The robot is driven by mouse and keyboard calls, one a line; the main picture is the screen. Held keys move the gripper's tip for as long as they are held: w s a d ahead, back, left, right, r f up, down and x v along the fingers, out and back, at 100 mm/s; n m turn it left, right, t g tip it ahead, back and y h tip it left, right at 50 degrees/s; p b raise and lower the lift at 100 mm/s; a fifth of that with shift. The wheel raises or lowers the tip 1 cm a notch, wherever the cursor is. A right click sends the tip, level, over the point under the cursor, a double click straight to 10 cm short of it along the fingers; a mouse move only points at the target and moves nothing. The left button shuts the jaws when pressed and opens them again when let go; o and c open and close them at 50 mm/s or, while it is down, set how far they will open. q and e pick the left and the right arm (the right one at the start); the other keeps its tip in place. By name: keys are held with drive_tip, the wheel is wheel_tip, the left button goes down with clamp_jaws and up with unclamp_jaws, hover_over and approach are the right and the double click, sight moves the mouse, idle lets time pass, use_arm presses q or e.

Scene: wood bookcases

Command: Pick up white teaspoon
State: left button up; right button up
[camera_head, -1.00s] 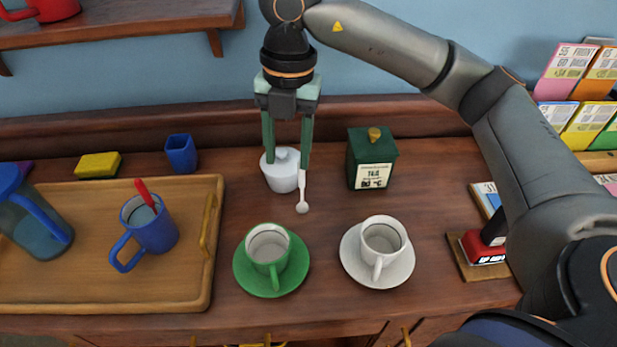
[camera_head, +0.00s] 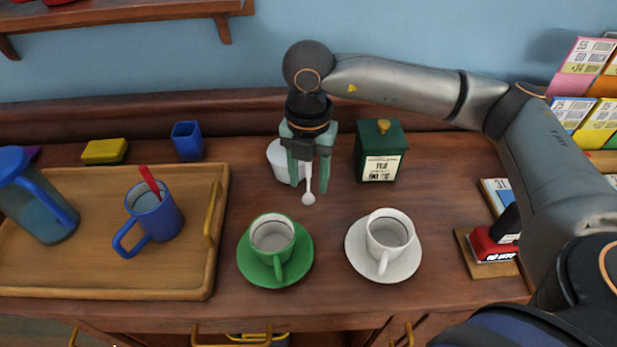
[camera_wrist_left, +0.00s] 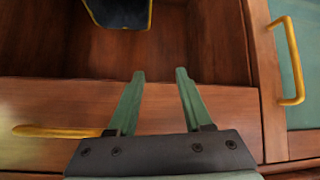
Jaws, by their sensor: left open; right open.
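The white teaspoon (camera_head: 308,196) lies on the wooden counter in front of the white sugar pot (camera_head: 279,160), its bowl toward the front. My right gripper (camera_head: 309,187) points down over it, open, with one finger on each side of the handle in the head view. The gripper body hides the handle's upper part and some of the pot. I cannot tell how high the fingertips are above the counter. My left gripper (camera_wrist_left: 160,75) is open and empty in the left wrist view, facing a wooden cabinet front. It is not visible in the head view.
A green cup on a green saucer (camera_head: 302,263) and a white cup on a white saucer (camera_head: 410,262) stand in front. A green tea tin (camera_head: 380,137) is right of the gripper. A wooden tray (camera_head: 90,278) with a blue mug (camera_head: 158,218) is at left.

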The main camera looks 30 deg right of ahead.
drive_tip(key=shift+f, duration=0.7)
clamp_jaws()
